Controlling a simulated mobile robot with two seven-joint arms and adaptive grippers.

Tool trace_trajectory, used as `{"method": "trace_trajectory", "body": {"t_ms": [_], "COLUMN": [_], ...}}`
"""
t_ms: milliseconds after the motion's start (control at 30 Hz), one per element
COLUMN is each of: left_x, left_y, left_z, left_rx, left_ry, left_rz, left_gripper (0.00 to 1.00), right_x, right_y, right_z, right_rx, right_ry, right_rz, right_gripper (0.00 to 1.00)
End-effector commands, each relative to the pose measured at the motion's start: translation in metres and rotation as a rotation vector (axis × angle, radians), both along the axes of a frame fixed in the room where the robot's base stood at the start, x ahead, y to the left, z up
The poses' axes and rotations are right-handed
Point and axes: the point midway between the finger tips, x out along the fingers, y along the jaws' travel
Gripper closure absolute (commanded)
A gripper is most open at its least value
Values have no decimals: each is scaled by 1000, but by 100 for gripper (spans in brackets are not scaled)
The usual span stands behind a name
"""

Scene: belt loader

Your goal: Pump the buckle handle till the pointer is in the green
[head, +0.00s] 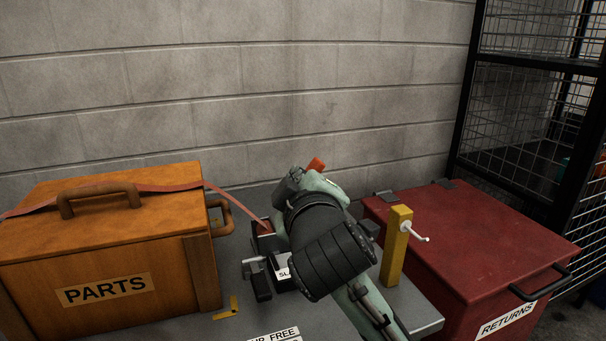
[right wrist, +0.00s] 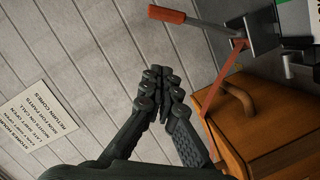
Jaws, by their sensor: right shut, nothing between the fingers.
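The buckle handle has a red-orange grip (head: 316,164) that shows just above my right gripper in the head view. In the right wrist view its grip (right wrist: 167,14) and metal lever run to the dark buckle (right wrist: 262,32) at top right. A red strap (head: 226,199) runs from the buckle area over the wooden PARTS box (head: 150,283). My right gripper (right wrist: 163,84) is shut and empty, its fingertips apart from the handle in the wrist view. In the head view my right arm covers most of the buckle.
A yellow post (head: 396,246) with a white hook stands right of my arm. Beyond it is a red RETURNS box (head: 470,240), with a black mesh cage (head: 530,130) at far right. A block wall (head: 250,90) stands behind the grey bench.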

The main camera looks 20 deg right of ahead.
Motion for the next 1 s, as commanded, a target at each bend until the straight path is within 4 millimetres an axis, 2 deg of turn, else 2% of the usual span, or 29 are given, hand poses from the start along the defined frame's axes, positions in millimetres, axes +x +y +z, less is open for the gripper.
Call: {"method": "trace_trajectory", "body": {"t_ms": [167, 500, 700, 1000], "left_x": [2, -2, -5, -6], "left_y": [0, 2, 5, 7], "left_z": [1, -11, -16, -20], "left_rx": [0, 8, 12, 17], "left_ry": [-6, 2, 6, 7], "left_rz": [-2, -12, -15, -20], "left_gripper": [100, 100, 100, 100], "right_x": [24, 95, 95, 95], "right_y": [-5, -17, -39, -47], "right_z": [-3, -14, -32, -39], "right_rx": [-3, -2, -3, 0], "right_ry": [2, 2, 2, 1], "right_rz": [-3, -3, -3, -1], "right_gripper": [100, 100, 100, 100]}}
